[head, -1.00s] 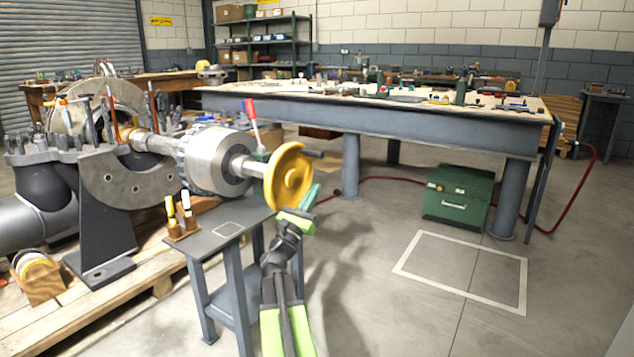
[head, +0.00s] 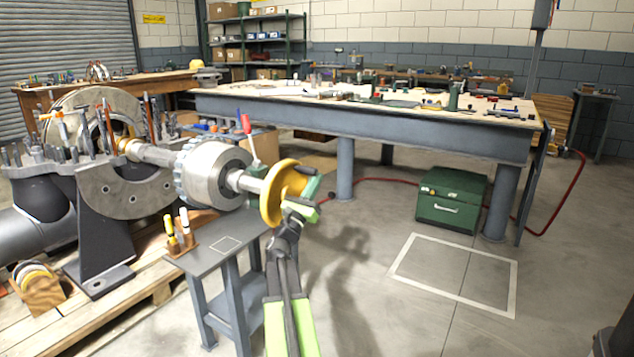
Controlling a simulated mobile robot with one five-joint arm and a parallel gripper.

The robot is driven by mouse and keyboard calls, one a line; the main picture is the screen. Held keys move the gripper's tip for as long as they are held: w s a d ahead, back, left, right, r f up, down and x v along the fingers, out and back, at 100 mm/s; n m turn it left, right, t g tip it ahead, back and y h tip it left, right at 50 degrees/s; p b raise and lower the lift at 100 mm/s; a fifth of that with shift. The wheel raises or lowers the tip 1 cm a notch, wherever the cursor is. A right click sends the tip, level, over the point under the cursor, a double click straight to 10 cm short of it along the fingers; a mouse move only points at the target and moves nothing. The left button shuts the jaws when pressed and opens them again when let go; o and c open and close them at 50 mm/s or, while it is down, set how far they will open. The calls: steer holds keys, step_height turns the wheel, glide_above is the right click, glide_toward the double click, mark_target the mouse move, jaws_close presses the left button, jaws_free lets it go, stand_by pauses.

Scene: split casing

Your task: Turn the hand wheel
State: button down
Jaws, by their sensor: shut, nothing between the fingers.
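The yellow hand wheel (head: 270,201) sits on the right end of a metal shaft (head: 245,183), seen nearly edge-on. A short dark handle (head: 303,169) sticks out from the upper part of its face. My gripper (head: 310,199), with green fingers, is at the right side of the wheel, just below the handle. It is shut with nothing held. It overlaps the wheel's right edge in the picture; I cannot tell whether it touches. My green and black arm reaches up from the bottom.
A small grey stand (head: 205,257) with yellow-handled tools stands below the shaft. A red-tipped lever (head: 247,126) rises behind the wheel. A long workbench (head: 400,137) is behind, with a green chest (head: 450,200) under it. The floor to the right is clear.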

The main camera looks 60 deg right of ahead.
mark_target(313, 173)
steer(key=shift+w+a+r+p, duration=0.1)
steer(key=shift+a+r+p, duration=0.3)
steer(key=shift+a, duration=0.25)
stand_by(0.7)
steer(key=shift+a+r+p, duration=0.2)
steer(key=shift+a, duration=0.6)
steer(key=shift+a+r+p, duration=0.15)
steer(key=shift+a, duration=0.95)
steer(key=d, duration=0.2)
steer(key=d+r, duration=0.1)
steer(key=d, duration=0.1)
steer(key=shift+w+d+p, duration=0.1)
steer(key=shift+d+p, duration=0.1)
steer(key=shift+p, duration=0.2)
step_height(313, 173, down, 10)
steer(key=a+b, duration=0.1)
steer(key=b, duration=0.9)
steer(key=shift+s+a, duration=0.2)
steer(key=shift+a, duration=0.1)
